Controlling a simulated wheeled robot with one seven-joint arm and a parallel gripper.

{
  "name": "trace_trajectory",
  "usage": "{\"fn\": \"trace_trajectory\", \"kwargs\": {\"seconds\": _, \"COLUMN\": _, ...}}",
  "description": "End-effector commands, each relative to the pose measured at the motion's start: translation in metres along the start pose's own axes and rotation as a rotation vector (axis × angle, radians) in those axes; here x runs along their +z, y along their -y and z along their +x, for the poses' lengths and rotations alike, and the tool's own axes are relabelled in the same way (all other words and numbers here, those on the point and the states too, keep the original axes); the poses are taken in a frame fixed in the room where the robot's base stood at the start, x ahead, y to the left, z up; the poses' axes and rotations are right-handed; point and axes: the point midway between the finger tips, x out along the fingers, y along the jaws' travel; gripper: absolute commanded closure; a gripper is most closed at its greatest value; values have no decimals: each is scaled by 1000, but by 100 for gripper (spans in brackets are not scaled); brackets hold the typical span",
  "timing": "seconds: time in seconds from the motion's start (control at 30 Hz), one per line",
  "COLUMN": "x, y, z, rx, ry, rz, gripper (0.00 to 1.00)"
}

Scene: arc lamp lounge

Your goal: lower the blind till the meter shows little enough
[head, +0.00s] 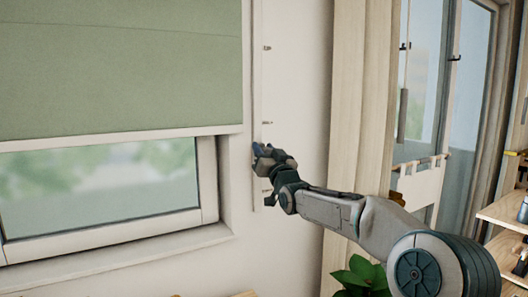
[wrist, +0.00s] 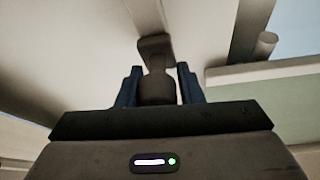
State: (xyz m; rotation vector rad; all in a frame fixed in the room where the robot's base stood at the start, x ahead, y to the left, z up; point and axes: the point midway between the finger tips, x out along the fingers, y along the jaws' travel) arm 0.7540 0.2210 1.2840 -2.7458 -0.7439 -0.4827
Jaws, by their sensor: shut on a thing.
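The green blind (head: 120,65) hangs over the upper part of the window (head: 100,185) in the head view; its lower edge is above the bare lower glass. A pale upright strip (head: 257,90) with small pegs runs down the wall to the right of the window. My gripper (head: 262,158) is at the lower part of this strip. In the wrist view, my gripper (wrist: 157,88) has its two blue fingers shut on a dark grey handle (wrist: 155,65). Part of the blind also shows there (wrist: 285,98). I see no meter in either view.
Shelves with items (head: 505,215) stand at the far right. A green plant (head: 362,275) is below the arm. The wall between strip and curtain is clear.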

Motion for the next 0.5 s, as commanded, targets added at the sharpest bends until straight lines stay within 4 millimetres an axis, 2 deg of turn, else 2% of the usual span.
{"fn": "trace_trajectory", "kwargs": {"seconds": 0.03, "x": 13, "y": -6, "z": -6, "rx": 7, "ry": 3, "rz": -2, "gripper": 100}}
{"fn": "trace_trajectory", "kwargs": {"seconds": 0.2, "x": 30, "y": -10, "z": -13, "rx": 7, "ry": 3, "rz": -2, "gripper": 100}}
{"fn": "trace_trajectory", "kwargs": {"seconds": 0.5, "x": 34, "y": -11, "z": -14, "rx": 9, "ry": 3, "rz": -2, "gripper": 100}}
